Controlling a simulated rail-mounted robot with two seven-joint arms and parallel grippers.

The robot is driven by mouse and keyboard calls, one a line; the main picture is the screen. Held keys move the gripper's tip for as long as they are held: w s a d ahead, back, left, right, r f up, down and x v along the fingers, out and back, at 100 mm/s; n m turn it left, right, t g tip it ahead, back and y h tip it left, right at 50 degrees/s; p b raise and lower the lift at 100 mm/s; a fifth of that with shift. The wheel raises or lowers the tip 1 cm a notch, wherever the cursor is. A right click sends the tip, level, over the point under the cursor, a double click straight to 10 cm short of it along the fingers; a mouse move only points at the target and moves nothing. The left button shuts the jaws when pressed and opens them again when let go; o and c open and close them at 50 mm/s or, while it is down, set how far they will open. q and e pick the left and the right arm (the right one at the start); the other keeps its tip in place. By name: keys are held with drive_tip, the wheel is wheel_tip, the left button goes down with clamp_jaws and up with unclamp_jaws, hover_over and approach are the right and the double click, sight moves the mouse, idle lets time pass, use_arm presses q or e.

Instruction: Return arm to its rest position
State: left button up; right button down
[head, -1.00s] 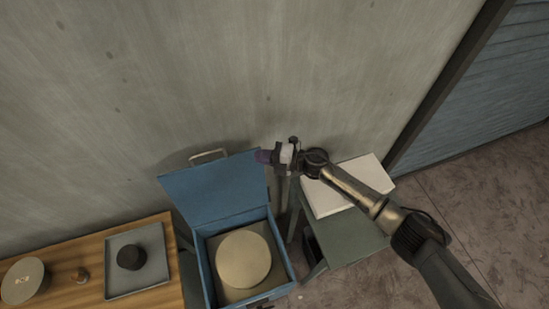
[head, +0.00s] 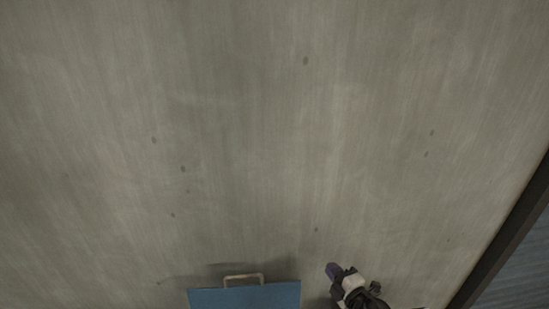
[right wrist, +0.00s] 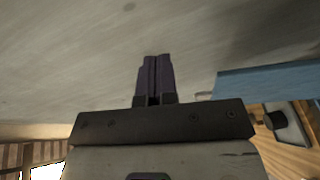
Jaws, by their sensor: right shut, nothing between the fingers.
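My right gripper (head: 333,270) shows at the bottom of the head view, just right of the blue lid. Its purple fingers are together and nothing is between them. In the right wrist view the shut fingers (right wrist: 154,78) point toward the grey wall. Most of my right arm is below the head view's edge. My left gripper is not in view.
The raised blue lid (head: 245,297) with its handle (head: 243,279) stands at the bottom of the head view; its blue edge (right wrist: 270,83) is at right in the wrist view. The grey wall (head: 250,130) fills most of the head view. A dark post (head: 500,240) is at right.

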drive_tip(key=s+d+r+m+h, duration=0.2)
drive_tip(key=d+r+m+h, duration=0.1)
drive_tip(key=r+m+h, duration=0.6)
drive_tip(key=s+r+m+g+p, duration=0.1)
drive_tip(key=s+r+m+g, duration=0.15)
drive_tip(key=s+m, duration=0.35)
drive_tip(key=s+f+m+g+p, duration=0.1)
drive_tip(key=s+f+g+p, duration=0.1)
drive_tip(key=s, duration=1)
drive_tip(key=s+d+f+m+g+y+p, duration=0.1)
drive_tip(key=s+f+g, duration=0.3)
drive_tip(key=s, duration=0.9)
drive_tip(key=s+f+m+g+y+p, duration=0.1)
drive_tip(key=s+f+m+g+p, duration=0.1)
drive_tip(key=s+f, duration=0.5)
drive_tip(key=s+g+p, duration=0.1)
drive_tip(key=s, duration=0.4)
drive_tip(key=shift+s+d+f+p, duration=0.15)
drive_tip(key=shift+s+f+p, duration=0.15)
drive_tip(key=shift+s+f, duration=0.1)
